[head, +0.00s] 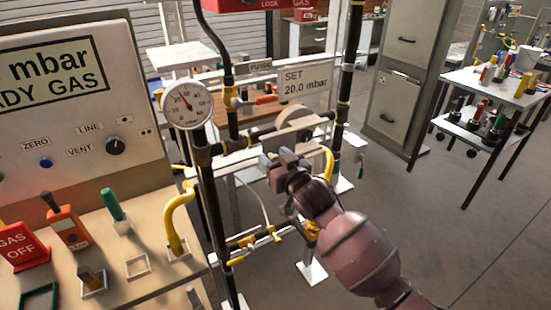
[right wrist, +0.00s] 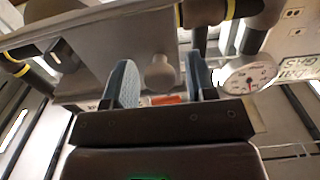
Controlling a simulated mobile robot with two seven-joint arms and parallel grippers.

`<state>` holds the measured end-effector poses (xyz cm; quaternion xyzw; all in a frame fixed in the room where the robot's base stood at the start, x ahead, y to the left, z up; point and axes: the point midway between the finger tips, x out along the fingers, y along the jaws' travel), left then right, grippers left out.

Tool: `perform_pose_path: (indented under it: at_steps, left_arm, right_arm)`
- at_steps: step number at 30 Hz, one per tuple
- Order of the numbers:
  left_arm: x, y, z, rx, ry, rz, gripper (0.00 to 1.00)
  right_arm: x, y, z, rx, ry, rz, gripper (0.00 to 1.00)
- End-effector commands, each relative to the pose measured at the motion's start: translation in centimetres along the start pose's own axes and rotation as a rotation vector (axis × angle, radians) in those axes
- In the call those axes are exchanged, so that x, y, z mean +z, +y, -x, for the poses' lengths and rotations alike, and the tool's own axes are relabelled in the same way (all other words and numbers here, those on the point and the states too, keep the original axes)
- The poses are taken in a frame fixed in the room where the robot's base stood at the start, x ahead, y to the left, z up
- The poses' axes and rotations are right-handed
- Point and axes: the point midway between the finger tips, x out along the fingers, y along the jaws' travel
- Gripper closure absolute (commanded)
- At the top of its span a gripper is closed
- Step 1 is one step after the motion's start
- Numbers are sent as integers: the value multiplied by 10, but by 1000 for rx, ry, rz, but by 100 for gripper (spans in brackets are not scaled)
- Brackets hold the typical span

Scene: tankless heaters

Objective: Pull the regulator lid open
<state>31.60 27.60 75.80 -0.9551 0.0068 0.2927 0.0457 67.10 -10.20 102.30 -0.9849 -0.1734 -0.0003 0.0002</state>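The regulator (head: 295,125) sits on the dark pipework in the middle of the head view, below a "SET 20.0 mbar" sign (head: 306,82). A flat pale plate, which looks like its lid (head: 240,160), shows just left of my right gripper (head: 274,166). In the right wrist view the grey lid face (right wrist: 115,62) fills the upper middle and carries a rounded knob (right wrist: 160,73). My right gripper's two blue-grey fingers stand apart with the knob between them. Contact with the knob cannot be made out. The lid looks shut. My left gripper is out of view.
A pressure gauge (head: 187,104) is on the pipe stand left of the regulator. Yellow handles (head: 178,222) and a control panel (head: 70,100) stand further left. A cart with bottles (head: 495,85) is at the right. The floor at the lower right is clear.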

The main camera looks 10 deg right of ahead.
Motion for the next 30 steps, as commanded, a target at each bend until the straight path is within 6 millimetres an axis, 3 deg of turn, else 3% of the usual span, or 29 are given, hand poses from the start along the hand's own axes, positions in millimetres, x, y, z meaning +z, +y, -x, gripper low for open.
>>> perform_pose_path:
  at_steps: [8,13,30]
  left_arm:
    - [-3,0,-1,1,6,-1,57]
    - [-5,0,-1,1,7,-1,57]
    - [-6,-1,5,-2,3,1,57]
  right_arm:
    - [0,0,0,0,-1,0,46]
    - [1,1,11,1,-2,0,46]
    - [1,0,98,1,-2,0,46]
